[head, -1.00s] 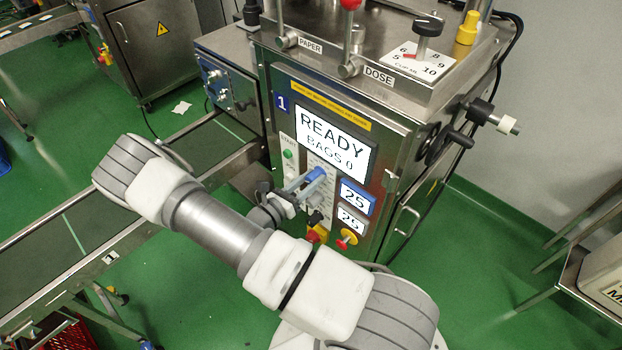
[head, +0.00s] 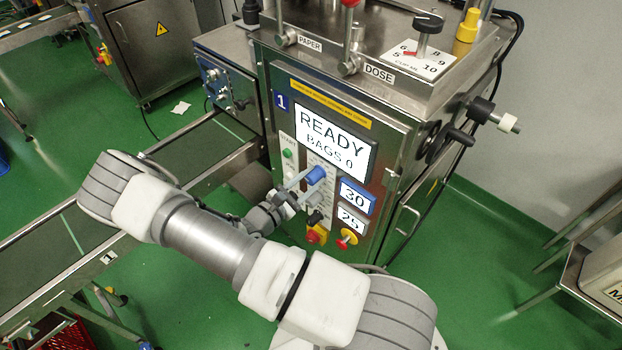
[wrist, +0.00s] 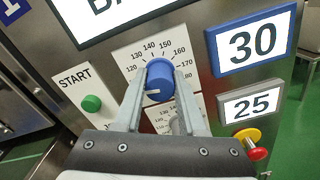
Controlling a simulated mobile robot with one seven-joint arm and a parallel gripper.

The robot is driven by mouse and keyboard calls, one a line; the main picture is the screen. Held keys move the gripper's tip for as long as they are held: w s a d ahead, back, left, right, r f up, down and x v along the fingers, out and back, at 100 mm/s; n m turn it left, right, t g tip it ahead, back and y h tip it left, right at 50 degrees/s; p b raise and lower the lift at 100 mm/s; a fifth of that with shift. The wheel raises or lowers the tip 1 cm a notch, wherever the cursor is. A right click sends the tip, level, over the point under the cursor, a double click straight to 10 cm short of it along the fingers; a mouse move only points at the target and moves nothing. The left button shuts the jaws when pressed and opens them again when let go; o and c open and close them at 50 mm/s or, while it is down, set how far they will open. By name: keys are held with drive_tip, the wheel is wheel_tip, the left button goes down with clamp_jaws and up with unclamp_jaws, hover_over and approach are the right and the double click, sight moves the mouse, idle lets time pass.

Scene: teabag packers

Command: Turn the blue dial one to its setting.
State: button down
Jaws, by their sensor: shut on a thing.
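The blue dial (head: 316,175) is on the machine's front panel below the screen. In the wrist view the blue dial (wrist: 160,76) sits in a printed scale plate (wrist: 125,57) with numbers from about 120 to 190. My gripper (head: 303,182) is shut on the dial, one finger on each side; the wrist view shows my gripper (wrist: 161,84) around it. A white mark shows low on the dial's face. The blue-framed display (wrist: 250,42) reads 30. The machine's screen (head: 332,138) reads READY, BAGS 0.
A second dial (wrist: 181,122) sits just below the blue one, partly hidden by my finger. A conveyor (head: 45,255) runs at left.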

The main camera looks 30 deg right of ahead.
drive_tip(key=m, duration=0.4)
drive_tip(key=shift+m, duration=0.3)
drive_tip(key=m, duration=0.3)
drive_tip(key=shift+f+m+b, duration=0.1)
drive_tip(key=shift+m+b, duration=0.2)
drive_tip(key=shift+b, duration=0.1)
drive_tip(key=m, duration=0.4)
drive_tip(key=shift+m, duration=1.6)
drive_tip(key=shift+c, duration=2.4)
unclamp_jaws()
